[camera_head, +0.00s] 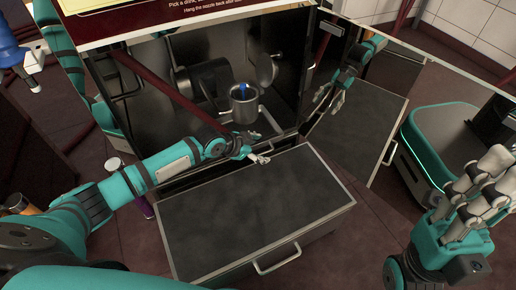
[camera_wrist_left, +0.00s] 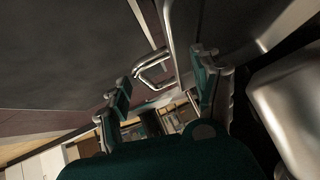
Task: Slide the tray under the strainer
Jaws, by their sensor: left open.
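The tray (camera_head: 250,205) is a dark flat panel with a pale metal rim and a bar handle (camera_head: 278,258), pulled out in front of the machine. My left gripper (camera_head: 257,152) is open and empty above the tray's back edge, at the machine's opening. In the left wrist view its two fingers (camera_wrist_left: 162,85) are spread, with a metal bar handle beyond them. A silver pot (camera_head: 243,104) with a blue piece in it is inside the machine; I cannot tell whether it is the strainer. My right gripper (camera_head: 478,190) is at the lower right, away from the tray.
The machine's shiny inner wall and side panel (camera_head: 362,125) mirror my arm and the tray. A teal-and-grey unit (camera_head: 430,140) with a lit edge stands at right. Several bottles or cups stand at left, near my left arm. Dark red floor is open right of the tray.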

